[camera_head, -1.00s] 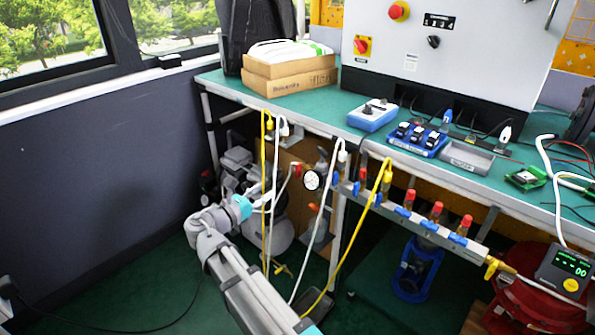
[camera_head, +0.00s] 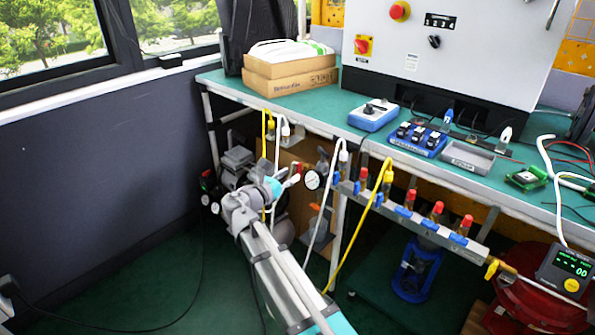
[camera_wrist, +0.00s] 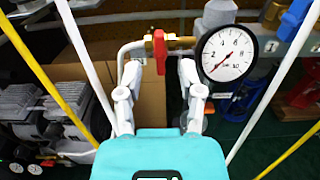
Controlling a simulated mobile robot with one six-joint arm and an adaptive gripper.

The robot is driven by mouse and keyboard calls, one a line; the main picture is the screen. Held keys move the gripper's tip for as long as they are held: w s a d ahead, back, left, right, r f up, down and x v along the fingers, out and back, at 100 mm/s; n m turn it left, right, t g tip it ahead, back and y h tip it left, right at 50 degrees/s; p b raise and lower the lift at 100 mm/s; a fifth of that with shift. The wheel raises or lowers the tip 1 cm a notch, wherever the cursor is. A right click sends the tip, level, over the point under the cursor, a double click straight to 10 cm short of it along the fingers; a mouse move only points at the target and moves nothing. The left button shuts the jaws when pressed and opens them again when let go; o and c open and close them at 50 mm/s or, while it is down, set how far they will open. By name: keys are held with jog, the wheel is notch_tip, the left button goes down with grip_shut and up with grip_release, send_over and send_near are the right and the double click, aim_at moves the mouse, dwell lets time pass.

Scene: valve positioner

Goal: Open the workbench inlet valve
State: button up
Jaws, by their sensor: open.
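The red valve handle (camera_wrist: 160,52) sits on a brass fitting (camera_wrist: 178,42) just left of a round white pressure gauge (camera_wrist: 227,57) in the wrist view. The handle hangs downward, crosswise to the horizontal pipe. The handle appears beyond the fingertips; contact cannot be made out. In the head view my gripper (camera_head: 283,182) is beside the gauge (camera_head: 312,180), under the bench's front edge.
White and yellow hoses hang on both sides of my arm, including a yellow hose (camera_head: 360,232) at right. A manifold with red caps and blue handles (camera_head: 430,224) runs along the bench front. A compressor (camera_head: 237,163) stands behind, and a cardboard panel (camera_wrist: 135,100) is behind the valve.

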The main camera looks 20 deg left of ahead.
aim_at(297, 170)
jog(key=shift+x, duration=1.85)
jog(key=shift+c, duration=0.2)
grip_shut()
